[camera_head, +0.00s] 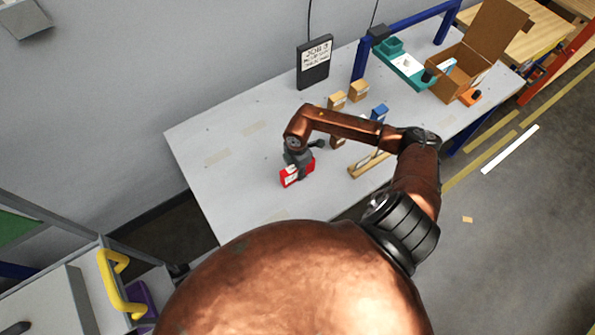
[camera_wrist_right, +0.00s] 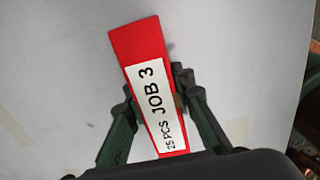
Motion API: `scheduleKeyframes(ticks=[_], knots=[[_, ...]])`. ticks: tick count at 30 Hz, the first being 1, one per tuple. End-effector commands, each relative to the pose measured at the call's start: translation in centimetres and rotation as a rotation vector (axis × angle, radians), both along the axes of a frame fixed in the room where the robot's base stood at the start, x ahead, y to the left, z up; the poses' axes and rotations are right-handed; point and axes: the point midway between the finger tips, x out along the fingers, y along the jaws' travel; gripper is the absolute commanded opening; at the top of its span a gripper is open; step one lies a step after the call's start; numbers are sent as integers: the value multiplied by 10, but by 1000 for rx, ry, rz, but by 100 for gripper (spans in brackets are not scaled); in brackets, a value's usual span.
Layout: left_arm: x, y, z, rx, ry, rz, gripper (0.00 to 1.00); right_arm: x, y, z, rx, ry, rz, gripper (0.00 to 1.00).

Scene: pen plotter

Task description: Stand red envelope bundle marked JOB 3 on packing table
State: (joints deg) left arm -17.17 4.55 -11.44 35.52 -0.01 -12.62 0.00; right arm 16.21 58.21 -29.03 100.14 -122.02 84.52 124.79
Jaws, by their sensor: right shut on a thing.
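The red envelope bundle (camera_head: 291,180) is at the middle of the packing table (camera_head: 222,178) in the head view. In the right wrist view the red bundle (camera_wrist_right: 134,42) shows a white label reading "JOB 3" and "25 PCS". My right gripper (camera_head: 299,167) is over the bundle, and its dark fingers (camera_wrist_right: 160,98) are closed on its two sides. The bundle is at or just above the tabletop; I cannot tell whether it touches. My left gripper is not in view.
A black sign (camera_head: 314,62) reading "JOB 3" stands at the table's back. Small brown boxes (camera_head: 359,90), a blue block (camera_head: 379,112) and a wooden rack (camera_head: 366,164) are right of the bundle. An open cardboard box (camera_head: 456,73) is farther right. The table's left part is clear.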

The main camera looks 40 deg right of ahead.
Motion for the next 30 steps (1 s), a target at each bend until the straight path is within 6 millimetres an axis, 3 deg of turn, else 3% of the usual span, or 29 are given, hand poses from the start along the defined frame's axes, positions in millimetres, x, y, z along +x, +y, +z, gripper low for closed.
scheduleKeyframes(ticks=[2, 3, 10, 22, 30], knots=[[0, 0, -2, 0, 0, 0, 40, 0, 0, -3, 0, 0, 0, 0], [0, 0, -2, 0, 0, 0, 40, 0, 0, -3, 0, 0, 0, 24], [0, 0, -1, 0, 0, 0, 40, 0, 0, -3, 0, 1, 0, 40], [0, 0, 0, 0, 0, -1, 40, 0, 0, 7, 0, -1, 1, 40], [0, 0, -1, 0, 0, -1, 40, 1, -1, 58, -2, -3, 2, 40]])
